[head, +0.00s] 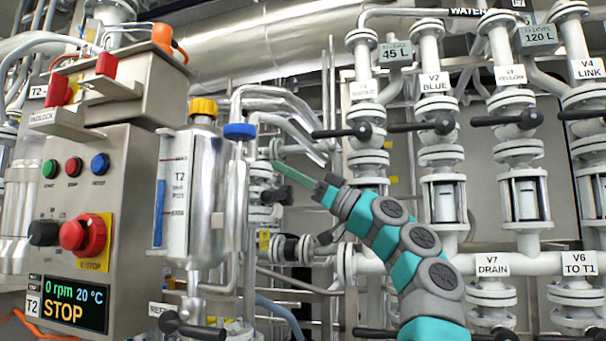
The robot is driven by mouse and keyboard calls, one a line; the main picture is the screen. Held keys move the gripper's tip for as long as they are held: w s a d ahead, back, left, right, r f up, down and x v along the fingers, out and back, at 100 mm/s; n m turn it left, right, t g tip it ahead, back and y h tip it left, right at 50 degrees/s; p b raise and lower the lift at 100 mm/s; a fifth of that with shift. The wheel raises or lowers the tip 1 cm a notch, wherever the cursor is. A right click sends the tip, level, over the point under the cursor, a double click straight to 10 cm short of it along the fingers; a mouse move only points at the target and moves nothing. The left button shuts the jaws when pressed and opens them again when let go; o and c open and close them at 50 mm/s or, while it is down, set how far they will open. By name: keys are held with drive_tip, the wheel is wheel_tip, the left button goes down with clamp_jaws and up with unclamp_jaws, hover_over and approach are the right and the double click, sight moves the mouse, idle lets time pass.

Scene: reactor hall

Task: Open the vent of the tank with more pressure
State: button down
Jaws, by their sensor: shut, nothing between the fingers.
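A steel tank marked T2 (203,190) stands left of centre, with a blue level strip on its left side. A yellow cap (203,107) is on its top and a blue cap (240,131) sits on the pipe to its right. I cannot tell which part is a vent. No second tank and no readable pressure gauge can be made out. My gripper (277,165) reaches in from the lower right. Its thin green fingers are shut and empty, pointing left in front of the pipes right of the tank. I see no contact.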

sight(284, 190)
drive_tip(key=f, duration=0.2)
drive_tip(key=w+f+b, duration=0.1)
drive_tip(key=f, duration=0.1)
drive_tip(key=shift+a+b, duration=0.1)
drive_tip(key=shift+b, duration=0.2)
drive_tip(key=shift+a+n, duration=0.1)
drive_tip(key=shift+n, duration=0.2)
